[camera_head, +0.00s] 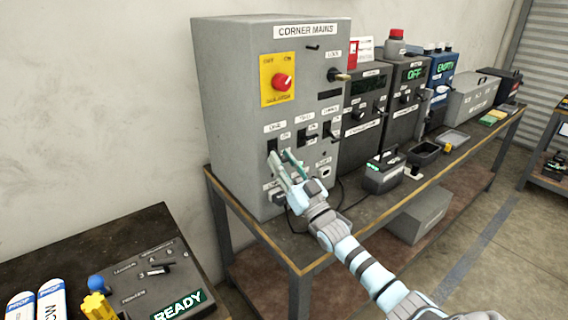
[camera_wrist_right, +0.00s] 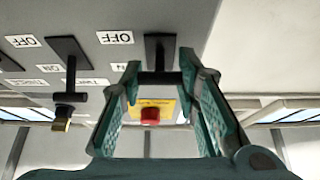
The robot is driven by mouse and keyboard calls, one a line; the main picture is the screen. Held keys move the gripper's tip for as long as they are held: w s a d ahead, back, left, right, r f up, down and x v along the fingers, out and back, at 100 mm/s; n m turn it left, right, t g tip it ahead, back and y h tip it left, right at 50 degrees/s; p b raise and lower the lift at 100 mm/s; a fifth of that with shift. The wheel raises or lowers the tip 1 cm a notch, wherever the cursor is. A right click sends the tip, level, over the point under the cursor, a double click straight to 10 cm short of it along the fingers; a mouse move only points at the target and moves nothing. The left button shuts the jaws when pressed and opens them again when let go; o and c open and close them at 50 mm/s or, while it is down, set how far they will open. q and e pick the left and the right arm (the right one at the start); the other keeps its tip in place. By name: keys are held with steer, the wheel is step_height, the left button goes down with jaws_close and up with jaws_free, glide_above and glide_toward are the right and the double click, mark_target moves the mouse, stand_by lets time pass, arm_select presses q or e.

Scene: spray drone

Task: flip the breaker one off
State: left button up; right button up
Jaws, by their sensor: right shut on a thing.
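The grey mains box (camera_head: 233,110), labelled CORNER MAINS, stands on the bench's near end. Breaker one (camera_head: 272,145) is the leftmost of its row of black switches, and its lever is mostly hidden by my right gripper (camera_head: 282,158). In the right wrist view, my right gripper (camera_wrist_right: 160,77) has its green fingers on either side of the dark crossbar of breaker one (camera_wrist_right: 159,48), shut on it. A neighbouring breaker (camera_wrist_right: 68,55) with its own crossbar shows to the left there, beside an OFF label. My left gripper is not in view.
A red knob (camera_head: 281,83) on a yellow plate is above the breakers, and a key switch (camera_head: 338,75) sits upper right. Other devices line the bench (camera_head: 300,252) to the right. A panel reading READY (camera_head: 178,305) is at lower left.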

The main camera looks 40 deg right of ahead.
steer(key=o, duration=1.2)
steer(key=shift+w+f, duration=0.1)
steer(key=shift+w, duration=0.15)
steer(key=shift+s, duration=0.1)
steer(key=v, duration=1.2)
steer(key=shift+f, duration=0.1)
